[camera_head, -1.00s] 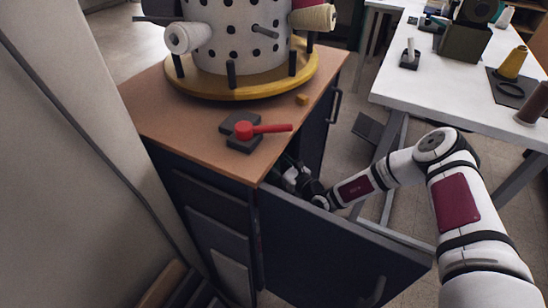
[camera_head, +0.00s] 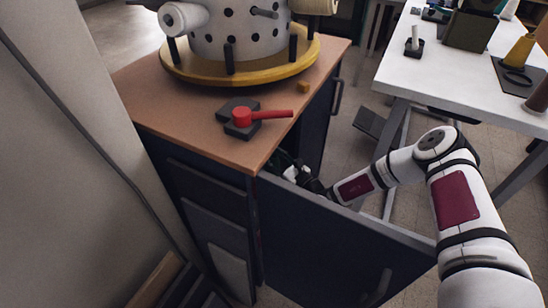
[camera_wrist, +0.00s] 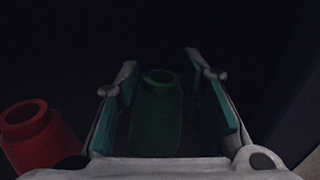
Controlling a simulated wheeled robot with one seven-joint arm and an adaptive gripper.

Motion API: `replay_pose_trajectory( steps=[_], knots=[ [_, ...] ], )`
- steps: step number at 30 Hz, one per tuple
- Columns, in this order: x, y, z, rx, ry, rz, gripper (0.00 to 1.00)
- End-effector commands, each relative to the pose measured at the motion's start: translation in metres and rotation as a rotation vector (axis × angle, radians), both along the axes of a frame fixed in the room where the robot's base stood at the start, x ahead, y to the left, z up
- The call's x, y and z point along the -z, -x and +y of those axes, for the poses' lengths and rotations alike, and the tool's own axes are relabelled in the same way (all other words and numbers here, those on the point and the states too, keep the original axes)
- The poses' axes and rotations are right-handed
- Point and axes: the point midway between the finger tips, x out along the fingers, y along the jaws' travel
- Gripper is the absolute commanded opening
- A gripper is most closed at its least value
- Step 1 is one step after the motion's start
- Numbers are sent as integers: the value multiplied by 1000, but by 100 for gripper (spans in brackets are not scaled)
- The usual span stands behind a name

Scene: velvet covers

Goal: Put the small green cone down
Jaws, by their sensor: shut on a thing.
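The small green cone (camera_wrist: 157,118) shows dimly in the wrist view, between the two fingers of my gripper (camera_wrist: 161,76), with its round open top facing away from the palm. My gripper is shut on it. In the head view, my gripper is inside the dark cabinet behind its open door (camera_head: 340,240), mostly hidden, and the green cone cannot be made out clearly. What lies under the cone is too dark to tell.
A red cone (camera_wrist: 38,135) is close to the left of my gripper. The wooden cabinet top (camera_head: 180,125) holds a red-handled tool (camera_head: 262,115) and a yellow-based drum (camera_head: 240,75). A white table (camera_head: 440,75) stands to the right.

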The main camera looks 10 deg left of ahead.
Motion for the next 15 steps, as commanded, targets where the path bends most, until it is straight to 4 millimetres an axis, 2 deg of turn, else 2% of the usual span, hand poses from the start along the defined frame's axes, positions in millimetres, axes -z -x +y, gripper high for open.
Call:
replay_pose_trajectory(
  steps=[11, 12, 14, 15],
  knots=[
    [7, 0, 0, 0, 0, 0, 3],
    [7, 0, 0, 0, -1, -1, 44],
    [7, 0, 0, 0, 0, 0, 58],
    [7, 0, 0, 0, 0, 0, 59]
  ],
)
